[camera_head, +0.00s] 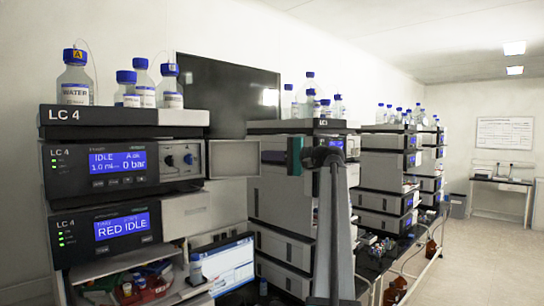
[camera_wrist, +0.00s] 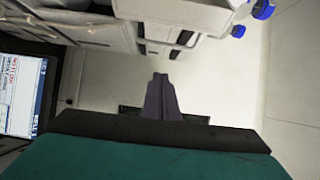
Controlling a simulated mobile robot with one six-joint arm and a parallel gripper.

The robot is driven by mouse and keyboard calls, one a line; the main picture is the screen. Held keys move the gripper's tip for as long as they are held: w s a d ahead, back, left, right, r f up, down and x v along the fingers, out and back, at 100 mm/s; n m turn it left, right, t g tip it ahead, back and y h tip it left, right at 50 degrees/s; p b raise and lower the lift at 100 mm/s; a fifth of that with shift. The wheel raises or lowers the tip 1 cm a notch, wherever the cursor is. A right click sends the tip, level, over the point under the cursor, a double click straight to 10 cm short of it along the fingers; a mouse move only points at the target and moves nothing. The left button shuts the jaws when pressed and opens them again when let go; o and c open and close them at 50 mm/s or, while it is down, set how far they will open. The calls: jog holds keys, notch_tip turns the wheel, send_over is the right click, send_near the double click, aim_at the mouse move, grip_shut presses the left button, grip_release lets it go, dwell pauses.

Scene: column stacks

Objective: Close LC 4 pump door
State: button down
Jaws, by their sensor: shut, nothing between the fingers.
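The LC 4 pump module (camera_head: 125,166) is on the left in the head view, its blue screen showing IDLE and 0 bar. Its door (camera_head: 234,158) appears as a grey panel standing open to the right of the module front. In the wrist view my gripper's fingers (camera_wrist: 160,78) are together and empty. The pump door cannot be made out in the wrist view.
Several solvent bottles (camera_head: 75,80) stand on the LC 4 stack. A RED IDLE module (camera_head: 118,229) sits below the pump, with a laptop (camera_head: 230,265) lower right. Other stacks (camera_head: 285,180) stand behind my arm. Open floor (camera_head: 475,260) lies on the right.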

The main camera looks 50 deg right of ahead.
jog(key=s+a+b, duration=0.2)
jog(key=a+b, duration=0.1)
jog(key=b, duration=0.1)
jog(key=shift+s, duration=0.25)
jog(key=shift+s, duration=0.1)
dwell(0.6)
